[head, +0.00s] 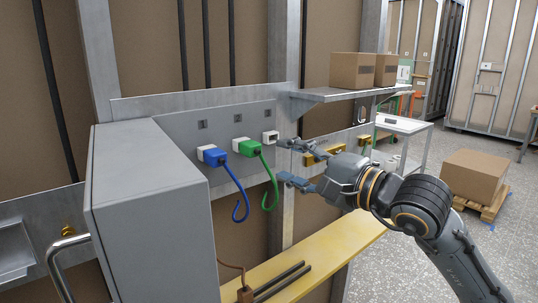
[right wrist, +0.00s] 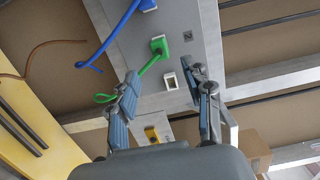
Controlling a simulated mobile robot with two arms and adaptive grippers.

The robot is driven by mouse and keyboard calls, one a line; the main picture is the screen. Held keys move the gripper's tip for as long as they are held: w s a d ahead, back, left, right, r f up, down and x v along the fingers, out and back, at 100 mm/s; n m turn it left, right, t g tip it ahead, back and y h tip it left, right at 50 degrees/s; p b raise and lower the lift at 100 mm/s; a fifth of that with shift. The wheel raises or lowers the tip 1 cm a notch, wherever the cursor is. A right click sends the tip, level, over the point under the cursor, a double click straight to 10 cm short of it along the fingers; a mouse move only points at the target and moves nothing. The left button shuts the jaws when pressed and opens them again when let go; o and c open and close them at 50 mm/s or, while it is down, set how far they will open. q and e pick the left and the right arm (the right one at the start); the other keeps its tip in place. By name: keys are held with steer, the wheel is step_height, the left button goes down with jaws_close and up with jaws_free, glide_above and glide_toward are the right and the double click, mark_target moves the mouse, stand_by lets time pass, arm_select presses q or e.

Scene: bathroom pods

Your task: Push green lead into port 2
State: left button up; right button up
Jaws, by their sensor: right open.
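The green lead's plug (head: 250,148) sits at the middle white port of the grey panel (head: 233,118), its green cable hanging down in a hook. I cannot tell how deep the plug is seated. It also shows in the right wrist view (right wrist: 159,46). A blue lead's plug (head: 213,155) is at the port to its left. The right-hand port (head: 270,137) is empty; it also shows in the right wrist view (right wrist: 170,81). My right gripper (head: 283,160) is open and empty, right of the green plug and apart from it. My left gripper is out of view.
A grey cabinet (head: 150,215) stands at the left. A grey shelf (head: 335,94) with cardboard boxes (head: 352,71) juts out above right of the ports. A yellow ledge (head: 330,258) runs below, with dark rods and a brown cable. Open space lies in front of the panel.

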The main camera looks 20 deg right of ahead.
steer(key=shift+v, duration=1.35)
